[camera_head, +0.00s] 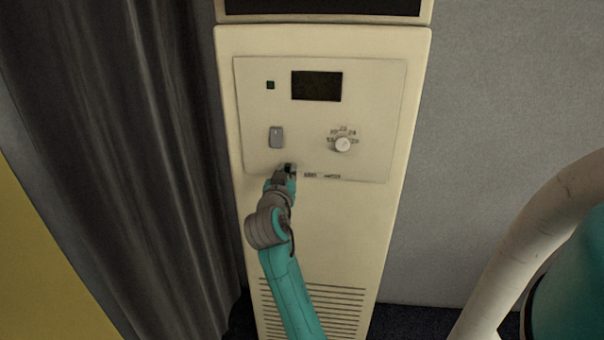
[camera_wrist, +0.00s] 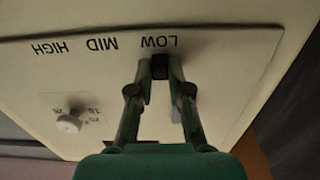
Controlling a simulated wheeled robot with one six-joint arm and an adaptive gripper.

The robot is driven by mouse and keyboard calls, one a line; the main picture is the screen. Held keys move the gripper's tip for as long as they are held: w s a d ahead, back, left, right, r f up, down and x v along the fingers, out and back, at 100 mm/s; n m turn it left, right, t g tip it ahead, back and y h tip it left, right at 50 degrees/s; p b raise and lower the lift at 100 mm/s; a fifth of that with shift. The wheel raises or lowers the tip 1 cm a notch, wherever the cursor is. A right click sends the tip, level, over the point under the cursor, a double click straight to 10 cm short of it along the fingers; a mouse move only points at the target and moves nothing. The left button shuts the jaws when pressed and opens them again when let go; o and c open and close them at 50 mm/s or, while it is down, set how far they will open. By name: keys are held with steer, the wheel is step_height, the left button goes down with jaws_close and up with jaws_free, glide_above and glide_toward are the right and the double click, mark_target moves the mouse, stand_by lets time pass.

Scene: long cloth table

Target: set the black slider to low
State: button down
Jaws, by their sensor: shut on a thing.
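The black slider (camera_wrist: 159,72) is at the LOW label in the wrist view, where the lettering appears upside down. My gripper (camera_head: 286,171) is at the lower left of the cream control panel (camera_head: 220,120), with its fingers closed on the slider. The fingers hide most of the slider and its track. The MID and HIGH labels lie to the left of LOW in the wrist view, and their stretch of panel is clear.
A round white knob (camera_head: 342,145) with printed marks is on the panel's right, and it also shows in the wrist view (camera_wrist: 68,123). A grey switch (camera_head: 277,137) sits just above my gripper. A dark display (camera_head: 317,86) is higher up. A dark curtain (camera_head: 130,130) hangs at left.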

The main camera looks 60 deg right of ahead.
steer(key=shift+w+a, duration=0.15)
steer(key=shift+w, duration=0.1)
steer(key=c, duration=1.1)
jaws_free()
steer(key=v, duration=1.2)
steer(key=shift+w, duration=0.1)
